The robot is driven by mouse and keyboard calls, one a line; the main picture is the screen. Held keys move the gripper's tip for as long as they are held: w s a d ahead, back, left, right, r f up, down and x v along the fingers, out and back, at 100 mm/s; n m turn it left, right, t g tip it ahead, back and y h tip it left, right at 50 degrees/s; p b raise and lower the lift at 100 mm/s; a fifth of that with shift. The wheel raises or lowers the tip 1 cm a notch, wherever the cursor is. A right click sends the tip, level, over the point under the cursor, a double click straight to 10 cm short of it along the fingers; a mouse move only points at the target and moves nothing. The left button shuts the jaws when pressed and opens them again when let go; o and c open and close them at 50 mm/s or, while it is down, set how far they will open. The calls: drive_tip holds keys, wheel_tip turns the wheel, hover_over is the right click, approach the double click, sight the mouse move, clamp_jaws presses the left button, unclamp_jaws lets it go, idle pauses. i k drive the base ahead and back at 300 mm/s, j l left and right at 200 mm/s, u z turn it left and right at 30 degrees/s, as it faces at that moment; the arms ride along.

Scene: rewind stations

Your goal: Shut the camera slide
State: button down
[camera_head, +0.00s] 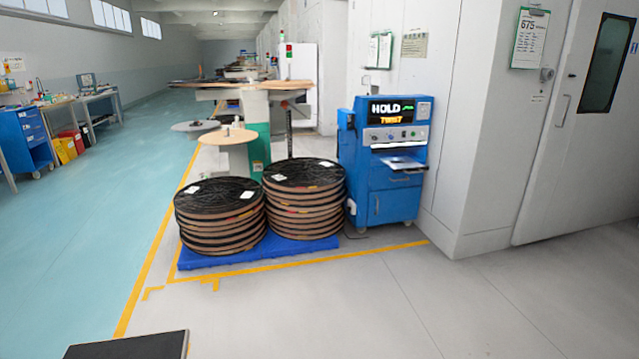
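I cannot make out with certainty which part is the camera slide. A blue machine cabinet (384,203) stands right of centre against the wall. Its screen (392,112) reads "HOLD" in white and "TWIST" in orange. Below the screen is a panel with knobs and buttons (396,135). A pale flat shelf or sheet (403,163) juts out from the front below that panel. My gripper is not in view.
Two stacks of black-topped discs (219,240) stand on a blue pallet (262,255) left of the cabinet. Reel stands (228,136) are behind them. Yellow lines (320,258) border the area. A grey wall corner (470,215) is at right.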

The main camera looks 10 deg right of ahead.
sight(406, 165)
drive_tip(key=i+l+z, duration=0.1)
drive_tip(key=i+z, duration=0.3)
drive_tip(key=i, duration=0.6)
drive_tip(key=i+j+z, duration=0.2)
drive_tip(key=i+z, duration=0.15)
drive_tip(key=i, duration=0.65)
drive_tip(key=i+j+z, duration=0.15)
drive_tip(key=i, duration=2.8)
